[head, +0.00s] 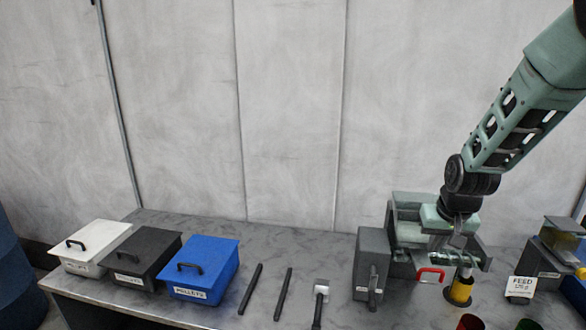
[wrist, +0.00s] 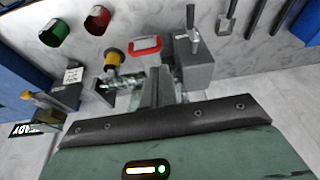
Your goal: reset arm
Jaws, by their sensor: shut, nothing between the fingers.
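My gripper (head: 458,242) hangs from the arm at the right of the head view, fingers pointing down, over the grey machine (head: 405,212) at the back of the table. In the wrist view my gripper (wrist: 158,82) shows its fingers together, with nothing between them. Whether the fingers touch the machine cannot be told.
A grey block with a lever (head: 372,262) stands left of the machine. A feed card (head: 522,288), a red cup (head: 470,322) and a green cup (head: 528,324) are at the right. White (head: 88,240), dark (head: 145,250) and blue (head: 205,258) lidded bins stand left, beside dark tools (head: 284,292).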

